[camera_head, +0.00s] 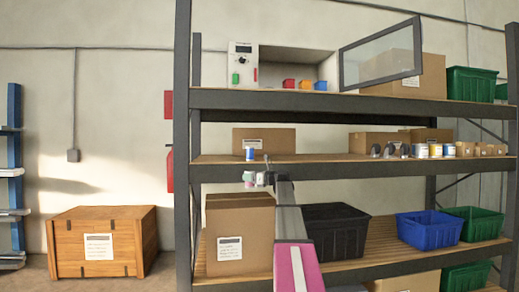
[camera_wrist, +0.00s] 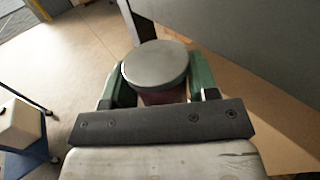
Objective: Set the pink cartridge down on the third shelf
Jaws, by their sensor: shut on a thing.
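My gripper (camera_wrist: 162,84) is shut on the pink cartridge (camera_wrist: 155,66), with a green finger on each side. In the wrist view the cartridge shows a round grey top and a little of its dark pinkish side; the rest is hidden. In the head view my gripper (camera_head: 250,178) is small, in front of and just below the front edge of the middle visible shelf (camera_head: 320,159). The cartridge is too small there to make out clearly. A blue-and-white can (camera_head: 249,153) stands on that shelf, just above my gripper in the picture.
The middle shelf holds a cardboard box (camera_head: 264,141) and, at right, several cans and small boxes; its centre front is clear. Above is a shelf with an open-doored cabinet (camera_head: 283,66). Below are a carton (camera_head: 240,235), a black crate (camera_head: 335,230) and a blue crate (camera_head: 428,228).

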